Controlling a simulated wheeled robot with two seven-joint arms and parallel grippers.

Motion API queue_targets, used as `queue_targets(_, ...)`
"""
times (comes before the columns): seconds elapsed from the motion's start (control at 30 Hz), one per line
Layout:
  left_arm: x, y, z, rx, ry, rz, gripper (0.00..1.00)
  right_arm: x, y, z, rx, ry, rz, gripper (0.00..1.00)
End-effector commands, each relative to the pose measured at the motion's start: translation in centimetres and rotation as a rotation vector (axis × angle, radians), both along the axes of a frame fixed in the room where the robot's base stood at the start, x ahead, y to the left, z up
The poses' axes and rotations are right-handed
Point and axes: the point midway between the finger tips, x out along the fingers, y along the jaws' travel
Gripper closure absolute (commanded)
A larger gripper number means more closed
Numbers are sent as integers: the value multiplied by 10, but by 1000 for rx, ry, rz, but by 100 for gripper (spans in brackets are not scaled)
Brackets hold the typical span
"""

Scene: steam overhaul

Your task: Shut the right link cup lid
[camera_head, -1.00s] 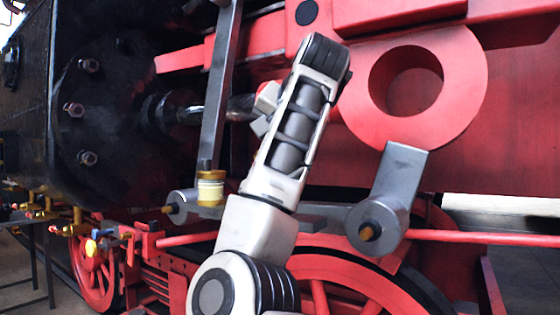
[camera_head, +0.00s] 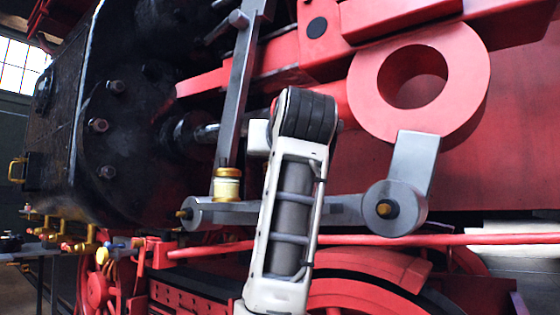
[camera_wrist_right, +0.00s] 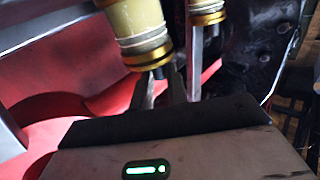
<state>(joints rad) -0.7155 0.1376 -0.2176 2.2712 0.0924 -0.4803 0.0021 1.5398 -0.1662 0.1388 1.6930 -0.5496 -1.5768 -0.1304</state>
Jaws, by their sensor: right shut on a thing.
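In the right wrist view, a cream-yellow link cup (camera_wrist_right: 137,25) with a gold band hangs into the picture from the top, close to my right gripper (camera_wrist_right: 165,90). The fingers are shut at the small dark knob (camera_wrist_right: 160,72) by the gold end, which looks like the lid. Whether the lid sits flush I cannot tell. A second, similar cup (camera_wrist_right: 207,8) is beside it to the right. In the head view one brass-topped cream cup (camera_head: 227,188) stands on the grey link at left. My right forearm hides the other cup and my right gripper. My left gripper is not in view.
A grey link bar (camera_head: 345,210) runs behind my forearm to a round grey end (camera_head: 398,208). A large red ring (camera_head: 470,85) is at upper right. A slanted grey rod (camera_head: 238,90) rises just behind the visible cup. The dark cylinder (camera_head: 140,130) fills the left.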

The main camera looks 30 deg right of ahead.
Motion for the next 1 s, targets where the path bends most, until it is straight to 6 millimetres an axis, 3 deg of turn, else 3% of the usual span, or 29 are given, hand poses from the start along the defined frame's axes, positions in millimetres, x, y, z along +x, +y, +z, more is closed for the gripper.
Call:
queue_targets(0.67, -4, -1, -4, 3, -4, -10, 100, -1, 2, -4, -63, -27, 0, 100)
queue_targets(0.7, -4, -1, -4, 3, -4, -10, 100, -1, 2, -4, -63, -26, 0, 81)
queue_targets(0.77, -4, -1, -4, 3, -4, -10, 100, -1, 2, -4, -63, -26, 0, 65)
queue_targets(1.0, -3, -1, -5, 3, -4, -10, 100, -1, 2, -4, -61, -25, 0, 62)
